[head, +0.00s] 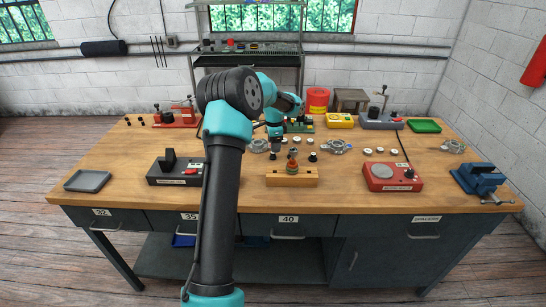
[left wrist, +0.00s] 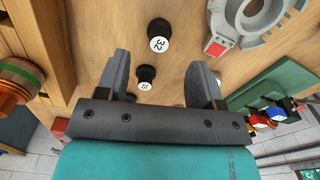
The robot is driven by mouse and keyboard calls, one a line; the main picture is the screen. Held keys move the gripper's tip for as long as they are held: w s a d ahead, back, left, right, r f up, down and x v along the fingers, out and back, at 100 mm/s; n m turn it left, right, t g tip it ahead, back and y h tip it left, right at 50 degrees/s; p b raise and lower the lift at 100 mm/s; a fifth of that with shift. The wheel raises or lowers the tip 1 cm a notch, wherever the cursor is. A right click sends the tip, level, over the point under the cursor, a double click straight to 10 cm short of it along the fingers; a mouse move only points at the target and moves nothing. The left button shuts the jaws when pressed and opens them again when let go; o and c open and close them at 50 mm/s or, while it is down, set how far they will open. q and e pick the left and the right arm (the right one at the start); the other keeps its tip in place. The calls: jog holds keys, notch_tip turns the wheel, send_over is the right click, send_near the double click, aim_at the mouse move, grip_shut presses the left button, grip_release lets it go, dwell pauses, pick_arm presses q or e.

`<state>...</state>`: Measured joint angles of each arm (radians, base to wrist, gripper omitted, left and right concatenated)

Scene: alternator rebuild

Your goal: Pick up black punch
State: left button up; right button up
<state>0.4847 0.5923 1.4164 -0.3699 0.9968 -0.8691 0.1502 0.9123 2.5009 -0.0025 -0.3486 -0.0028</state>
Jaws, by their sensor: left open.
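Two small black cylinders with white, numbered tops stand on the wooden bench in the left wrist view. One marked 32 (left wrist: 158,42) is beyond the fingertips, and a smaller one (left wrist: 146,74) shows between the fingers. I cannot tell which is the black punch. In the head view, small black pieces stand near the wooden block, one on its left (head: 272,155) and one on its right (head: 312,157). My left gripper (left wrist: 158,65) is open and empty above the bench. It also shows small in the head view (head: 274,140). My right gripper is not in view.
A wooden block (head: 292,178) carries a round green-and-copper part (head: 292,154). Metal alternator housings (head: 259,145) (head: 336,146) lie nearby. A red device (head: 392,177) and blue vise (head: 479,179) stand right; a black device (head: 176,170) stands left.

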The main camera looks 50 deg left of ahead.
pick_arm(q)
jog(key=shift+f, duration=0.15)
jog(key=shift+s+f, duration=0.15)
jog(key=shift+f, duration=2.3)
jog(key=shift+c, duration=0.4)
jog(key=c, duration=1)
jog(key=shift+o, duration=0.2)
jog(key=shift+r, duration=0.15)
notch_tip(320, 180, up, 10)
jog(key=shift+f, duration=0.15)
